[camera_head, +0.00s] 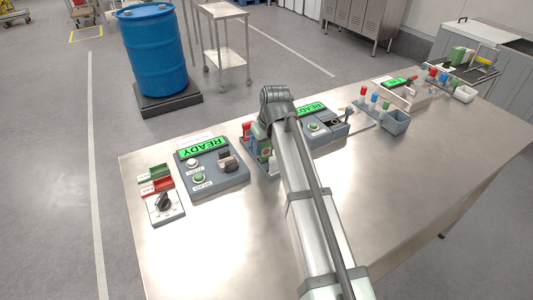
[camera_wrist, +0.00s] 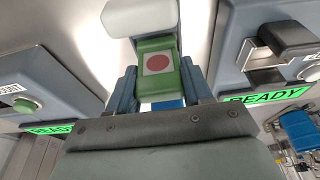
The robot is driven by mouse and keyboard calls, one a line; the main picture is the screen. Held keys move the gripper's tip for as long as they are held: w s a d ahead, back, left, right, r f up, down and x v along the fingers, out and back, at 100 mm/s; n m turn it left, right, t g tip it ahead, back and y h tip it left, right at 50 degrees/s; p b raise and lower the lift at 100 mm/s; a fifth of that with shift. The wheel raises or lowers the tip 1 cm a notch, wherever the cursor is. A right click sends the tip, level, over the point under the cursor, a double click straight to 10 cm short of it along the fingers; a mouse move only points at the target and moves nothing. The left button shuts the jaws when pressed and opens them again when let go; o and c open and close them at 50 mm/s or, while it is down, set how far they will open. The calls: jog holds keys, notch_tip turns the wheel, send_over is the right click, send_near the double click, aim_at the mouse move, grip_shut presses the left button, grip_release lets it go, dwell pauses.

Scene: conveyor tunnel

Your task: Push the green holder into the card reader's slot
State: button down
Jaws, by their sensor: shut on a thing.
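In the wrist view, the green holder (camera_wrist: 158,55), bearing a white label with a red dot, sits between the fingers of my gripper (camera_wrist: 158,78). The gripper is shut on it. A pale grey block touches or overlaps the holder's upper end; I cannot tell which. One card reader (camera_wrist: 245,75) with a dark block over its slot area is at right, apart from the holder. Another reader (camera_wrist: 35,70) is at left. In the head view, these are the left reader (camera_head: 235,182) and the middle reader (camera_head: 338,132). My wrist hides most of the gripper there.
Red and green trays (camera_head: 157,187) and a dial box (camera_head: 165,208) stand at the table's left end. The front of the steel table (camera_head: 220,255) is clear.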

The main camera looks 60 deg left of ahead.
jog(key=shift+r, duration=0.95)
jog(key=shift+r, duration=0.55)
